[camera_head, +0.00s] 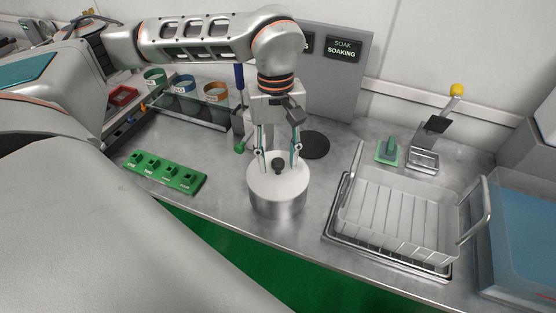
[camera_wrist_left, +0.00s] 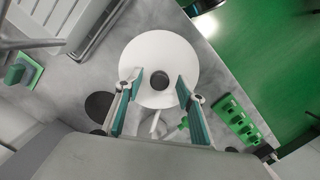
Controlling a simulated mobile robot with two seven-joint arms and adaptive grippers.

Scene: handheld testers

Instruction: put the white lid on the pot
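The white lid (camera_head: 262,182) is a round disc with a black knob (camera_head: 278,166) at its centre. It sits on top of the silver pot (camera_head: 278,205) near the counter's front edge and looks level. My left gripper (camera_head: 277,158) points down over the lid, its two fingers apart on either side of the knob. In the left wrist view the lid (camera_wrist_left: 160,45) fills the middle, and the knob lies between the open fingertips (camera_wrist_left: 160,78) with gaps on both sides. The lid hides most of the pot there. My right gripper is not in view.
A wire basket (camera_head: 432,205) on a tray stands right of the pot, with a blue bin (camera_head: 525,230) beyond. A green block (camera_head: 165,173) with small pegs lies left. A black disc (camera_head: 316,145) lies behind the pot, and a grey sign panel (camera_head: 340,80) stands farther back.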

